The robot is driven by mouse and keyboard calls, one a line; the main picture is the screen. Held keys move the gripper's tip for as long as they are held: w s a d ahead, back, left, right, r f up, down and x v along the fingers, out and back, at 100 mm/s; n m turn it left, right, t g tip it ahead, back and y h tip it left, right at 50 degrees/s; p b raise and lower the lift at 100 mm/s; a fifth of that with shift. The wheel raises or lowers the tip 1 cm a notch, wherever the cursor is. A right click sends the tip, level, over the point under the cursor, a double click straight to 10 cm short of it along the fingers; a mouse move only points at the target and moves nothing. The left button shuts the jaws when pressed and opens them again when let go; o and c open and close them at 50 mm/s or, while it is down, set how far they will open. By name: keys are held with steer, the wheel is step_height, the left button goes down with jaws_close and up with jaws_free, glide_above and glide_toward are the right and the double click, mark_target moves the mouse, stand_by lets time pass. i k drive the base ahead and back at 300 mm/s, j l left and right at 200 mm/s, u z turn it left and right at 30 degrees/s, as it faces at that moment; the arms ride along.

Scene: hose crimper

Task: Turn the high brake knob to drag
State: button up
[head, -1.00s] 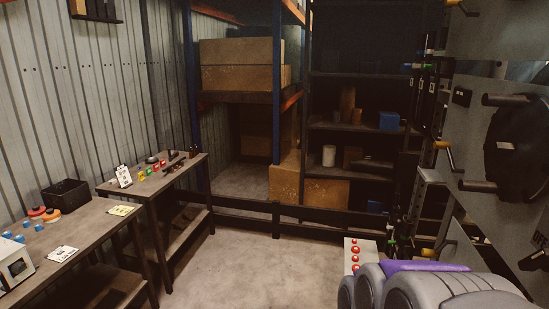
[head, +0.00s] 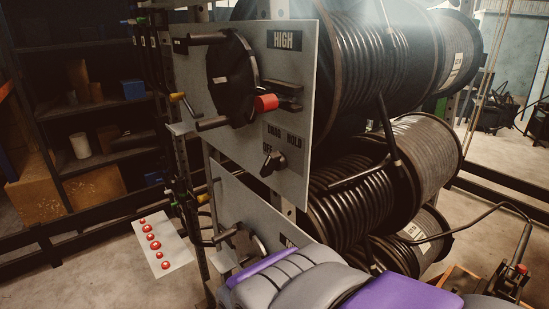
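The high brake knob (head: 273,162) is a small black knob on the grey upper panel (head: 300,130) marked HIGH. The words DRAG, HOLD and OFF stand on a small plate (head: 293,143) around and above the knob. It looks tilted, with its upper end near OFF, but its exact pointing is too small to tell. My gripper is not in view; only grey and purple parts of my own body show at the bottom.
A black crank wheel (head: 231,77) and a red-ended lever (head: 266,103) sit above the knob. Large hose reels (head: 370,55) stand behind the panel.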

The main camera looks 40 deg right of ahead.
mark_target(276, 160)
steer(key=z, duration=0.65)
